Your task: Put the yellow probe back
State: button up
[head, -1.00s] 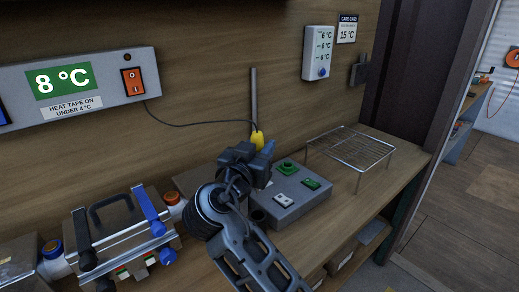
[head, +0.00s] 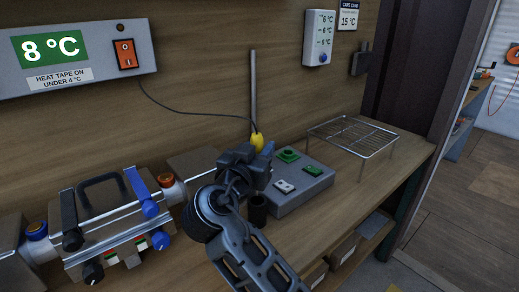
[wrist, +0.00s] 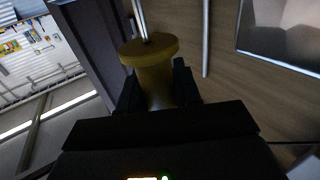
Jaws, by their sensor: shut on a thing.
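The yellow probe (head: 257,141) has a yellow grip, a long thin metal rod (head: 253,90) pointing up, and a dark cable running left to the temperature display. My gripper (head: 262,153) is shut on the yellow grip, in front of the wooden back wall above the bench. In the wrist view the yellow grip (wrist: 152,72) sits between the two dark jaws, its wide flange beyond them and the rod leading away from it. The lower part of the grip is hidden by my gripper in the head view.
The display (head: 75,55) reads 8 °C. A small black cup (head: 257,207) stands beside a grey button box (head: 300,188). A wire rack (head: 352,135) is at right, and a metal valve assembly (head: 115,232) at left. A wall unit (head: 319,38) and dark bracket (head: 361,60) hang above.

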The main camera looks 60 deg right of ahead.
jog(key=shift+f, duration=0.1)
notch_tip(320, 180, down, 8)
jog(key=b, duration=0.8)
jog(key=o, duration=1.1)
jog(key=shift+o, duration=0.6)
jog(key=o, duration=0.6)
jog(key=shift+a, duration=0.1)
jog(key=shift+c, duration=0.2)
jog(key=shift+o, duration=0.2)
jog(key=shift+a, duration=0.1)
